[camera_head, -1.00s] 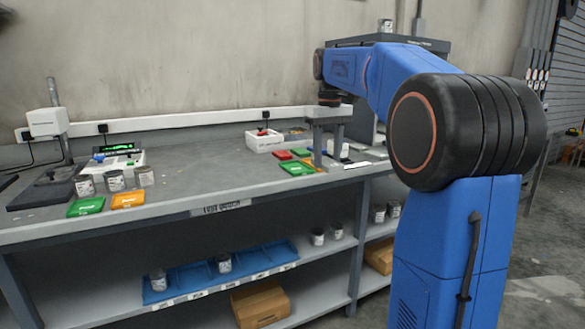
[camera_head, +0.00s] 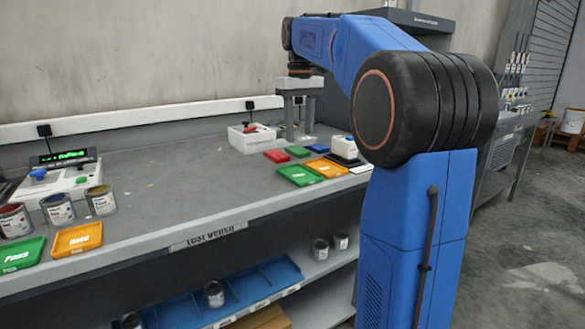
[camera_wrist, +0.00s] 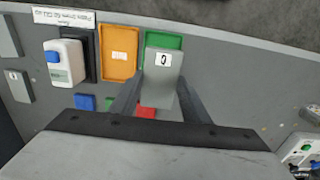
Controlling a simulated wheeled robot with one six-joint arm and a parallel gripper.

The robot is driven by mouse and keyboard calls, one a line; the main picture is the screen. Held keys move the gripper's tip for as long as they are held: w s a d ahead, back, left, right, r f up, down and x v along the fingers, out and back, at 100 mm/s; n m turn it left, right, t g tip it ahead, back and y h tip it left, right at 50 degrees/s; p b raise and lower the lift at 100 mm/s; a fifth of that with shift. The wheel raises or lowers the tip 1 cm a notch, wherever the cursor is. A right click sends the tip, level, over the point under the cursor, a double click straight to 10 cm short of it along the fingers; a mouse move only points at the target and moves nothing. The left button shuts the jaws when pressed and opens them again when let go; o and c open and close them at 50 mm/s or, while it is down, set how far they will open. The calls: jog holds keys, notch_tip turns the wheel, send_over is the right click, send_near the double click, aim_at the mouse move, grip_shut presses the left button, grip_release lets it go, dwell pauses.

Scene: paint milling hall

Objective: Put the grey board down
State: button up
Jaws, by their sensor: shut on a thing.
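My gripper (camera_wrist: 158,102) is shut on the grey board (camera_wrist: 165,82), a small flat plate with a white label bearing a black mark. In the wrist view the board sits between the two fingers and overlaps the green tray (camera_wrist: 160,39) beneath it. In the head view my gripper (camera_head: 298,132) points down over the back of the test bench (camera_head: 190,205), behind the coloured trays. The board cannot be made out in that view. Its height above the bench is hard to tell.
Red (camera_wrist: 147,112) and blue (camera_wrist: 85,102) pieces lie nearby. Two similar grey plates (camera_wrist: 18,86) are far left. Mid-bench is clear.

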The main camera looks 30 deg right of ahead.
send_over(299, 175)
jog(key=shift+s+f, duration=0.1)
jog(key=shift+f, duration=4.6)
jog(key=shift+f, duration=0.6)
jog(key=o, duration=1.2)
jog(key=shift+c, duration=0.2)
jog(key=shift+r, duration=0.1)
notch_tip(299, 175, up, 13)
jog(key=shift+r, duration=0.1)
jog(key=shift+a, duration=0.1)
